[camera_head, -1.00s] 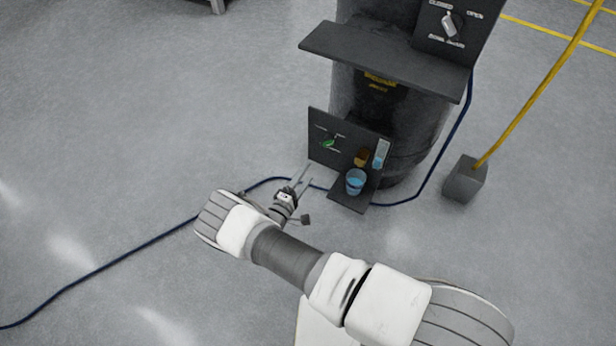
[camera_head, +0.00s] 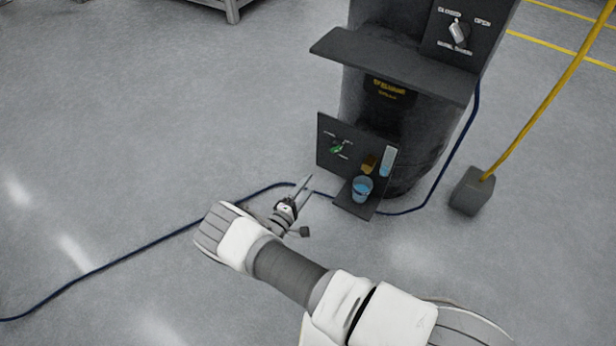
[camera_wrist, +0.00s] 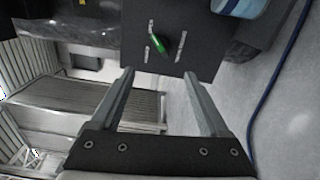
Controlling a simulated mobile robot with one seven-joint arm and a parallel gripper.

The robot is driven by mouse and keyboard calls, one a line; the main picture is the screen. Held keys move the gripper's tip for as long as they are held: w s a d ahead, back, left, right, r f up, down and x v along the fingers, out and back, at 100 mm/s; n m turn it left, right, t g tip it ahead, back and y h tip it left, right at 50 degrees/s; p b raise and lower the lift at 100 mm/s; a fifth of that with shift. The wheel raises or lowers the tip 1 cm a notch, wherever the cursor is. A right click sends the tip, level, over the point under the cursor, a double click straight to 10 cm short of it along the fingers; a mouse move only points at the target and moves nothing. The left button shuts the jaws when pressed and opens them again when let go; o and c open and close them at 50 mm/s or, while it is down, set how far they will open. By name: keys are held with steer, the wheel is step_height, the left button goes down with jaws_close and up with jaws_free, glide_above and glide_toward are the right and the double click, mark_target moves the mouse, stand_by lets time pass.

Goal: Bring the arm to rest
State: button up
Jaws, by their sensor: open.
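My gripper (camera_head: 306,187) is open and empty, with nothing between its two fingers. It is out in front of the dark filler machine (camera_head: 345,125), to the left of its lower shelf and apart from it. In the wrist view my gripper (camera_wrist: 160,85) faces the machine's lower panel (camera_wrist: 190,62), which carries a green lever (camera_wrist: 159,44). The green lever also shows in the head view (camera_head: 338,147). My arm reaches out from the lower right, bent at the elbow.
A cup of blue liquid (camera_head: 362,188) stands on the small lower shelf (camera_head: 358,207). A blue hose (camera_head: 150,240) runs over the floor. A yellow pole (camera_head: 545,100) rises from a grey block (camera_head: 472,192) at the right. The floor at the left is largely clear.

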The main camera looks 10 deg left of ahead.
steer(key=shift+r, duration=0.1)
steer(key=d+r+m+g+h, duration=0.1)
steer(key=d+r+m+g, duration=0.4)
steer(key=r, duration=0.5)
steer(key=s+d+r+m+g+h, duration=0.1)
steer(key=d+r+m+g, duration=0.1)
steer(key=d+r+g, duration=0.5)
steer(key=d+r+m+g+h, duration=0.15)
steer(key=d+r+m, duration=0.3)
steer(key=r, duration=0.75)
steer(key=s+d+r+m+g+y, duration=0.2)
steer(key=s+d+r+y, duration=0.4)
steer(key=s+r, duration=0.5)
steer(key=s+r+t+y, duration=0.5)
steer(key=s+r, duration=0.4)
steer(key=s, duration=0.4)
step_height(320, 180, up, 28)
steer(key=p, duration=2.8)
steer(key=shift+f+m, duration=0.25)
steer(key=shift+m, duration=0.2)
steer(key=shift+d, duration=0.15)
